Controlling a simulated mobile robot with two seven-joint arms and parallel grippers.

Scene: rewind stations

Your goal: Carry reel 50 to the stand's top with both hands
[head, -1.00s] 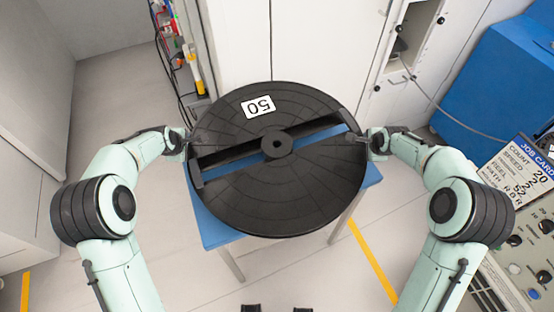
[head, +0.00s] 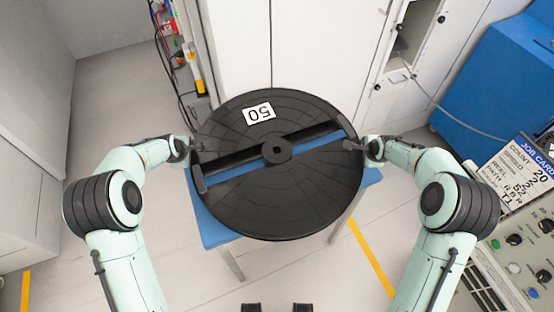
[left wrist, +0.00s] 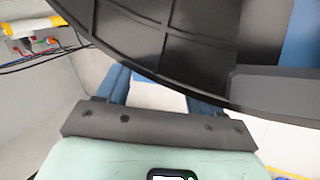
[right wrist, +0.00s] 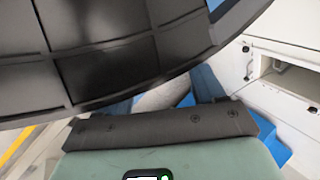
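Reel 50 (head: 275,205) is a big black disc with a white label (head: 259,113) reading 50 upside down. It lies nearly flat above a blue-topped stand (head: 218,233), whose blue top also shows through the reel's slot. I cannot tell whether reel and stand touch. My left gripper (head: 193,147) is at the reel's left rim and my right gripper (head: 355,146) at its right rim. Both seem shut on the reel, which moves with them. In the left wrist view (left wrist: 140,35) and right wrist view (right wrist: 100,60) the reel hides the fingertips.
A white cabinet (head: 300,45) stands behind the stand. Cables and coloured parts (head: 180,55) are at the back left. A blue machine (head: 490,75) and a control panel with a job card (head: 520,175) are at the right. Yellow floor lines (head: 370,257) run beside the stand.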

